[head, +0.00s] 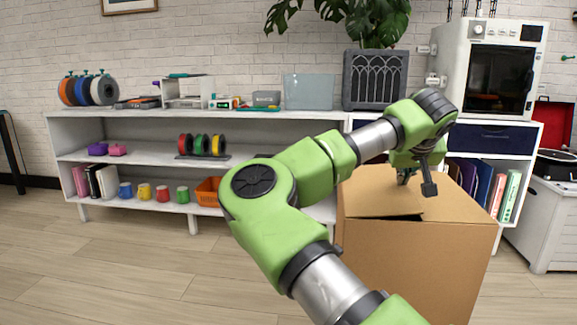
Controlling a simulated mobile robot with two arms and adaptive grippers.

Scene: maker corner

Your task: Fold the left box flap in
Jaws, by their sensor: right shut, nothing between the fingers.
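A brown cardboard box (415,265) stands at the right in the head view, partly behind my right arm. Its left flap (372,200) lies nearly flat over the left part of the top, with a narrow dark gap along its front edge. The rest of the top is brown board too; I cannot tell how its other flaps lie. My right gripper (416,183) is over the box top, pointing down, shut and empty. I cannot tell whether its fingertips touch the cardboard. My left gripper is not in view.
A long white shelf (125,157) with spools, mugs and an orange basket (208,192) runs along the wall behind. A white cabinet with a 3D printer (490,67) stands behind the box. A record player (555,160) is at far right. The wooden floor at left is clear.

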